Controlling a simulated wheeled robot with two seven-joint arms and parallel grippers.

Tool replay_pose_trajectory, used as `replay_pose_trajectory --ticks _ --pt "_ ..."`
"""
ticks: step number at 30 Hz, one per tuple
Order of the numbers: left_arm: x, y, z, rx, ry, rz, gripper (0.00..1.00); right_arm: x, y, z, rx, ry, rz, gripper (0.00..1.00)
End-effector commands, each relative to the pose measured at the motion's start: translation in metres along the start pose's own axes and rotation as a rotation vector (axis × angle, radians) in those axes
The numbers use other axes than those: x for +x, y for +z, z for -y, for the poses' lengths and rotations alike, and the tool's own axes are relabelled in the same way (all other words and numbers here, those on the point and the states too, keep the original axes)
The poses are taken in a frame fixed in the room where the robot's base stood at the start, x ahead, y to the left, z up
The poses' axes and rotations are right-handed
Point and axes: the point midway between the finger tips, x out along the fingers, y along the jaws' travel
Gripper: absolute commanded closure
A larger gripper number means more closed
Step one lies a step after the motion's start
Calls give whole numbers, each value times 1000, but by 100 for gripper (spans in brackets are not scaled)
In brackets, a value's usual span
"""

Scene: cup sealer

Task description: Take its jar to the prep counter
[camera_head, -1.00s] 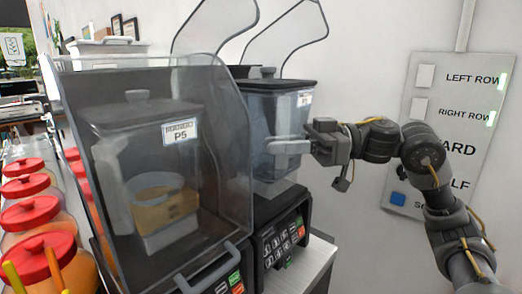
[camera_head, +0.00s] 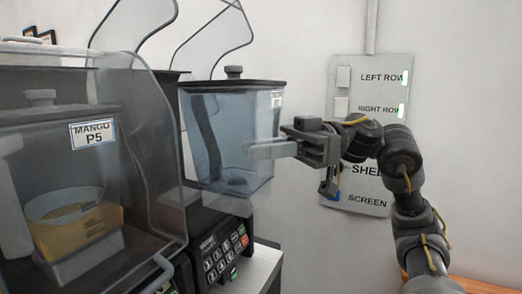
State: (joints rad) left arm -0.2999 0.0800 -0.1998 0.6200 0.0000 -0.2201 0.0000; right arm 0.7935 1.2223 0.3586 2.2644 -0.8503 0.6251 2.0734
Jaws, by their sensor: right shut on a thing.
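A clear bluish blender jar (camera_head: 225,135) with a dark lid and a small white label stands upright over the right blender base (camera_head: 218,250). It looks empty. Whether its bottom touches the base or hangs just above it, I cannot tell. My right gripper (camera_head: 285,149) is shut on the jar's grey handle, on the jar's right side. A second jar (camera_head: 62,165), labelled MANGO P5, with orange contents low in it, sits under a clear hood at left. My left gripper is not in view. The prep counter cannot be made out.
The clear hood (camera_head: 150,150) stands close on the jar's left. Wire hood frames (camera_head: 215,40) rise behind. A wall panel (camera_head: 358,130) with switches is behind my right arm. An orange-brown surface (camera_head: 465,284) shows at lower right.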

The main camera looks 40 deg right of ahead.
Motion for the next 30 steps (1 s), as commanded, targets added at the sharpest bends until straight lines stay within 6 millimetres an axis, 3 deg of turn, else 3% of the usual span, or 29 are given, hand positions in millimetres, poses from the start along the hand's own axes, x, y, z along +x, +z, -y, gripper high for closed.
replay_pose_trajectory --ticks 16,30 --pt "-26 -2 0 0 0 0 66 0 -30 0 -8 0 -6 100" --pt "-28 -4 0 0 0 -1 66 0 -31 -1 -7 2 -5 100"
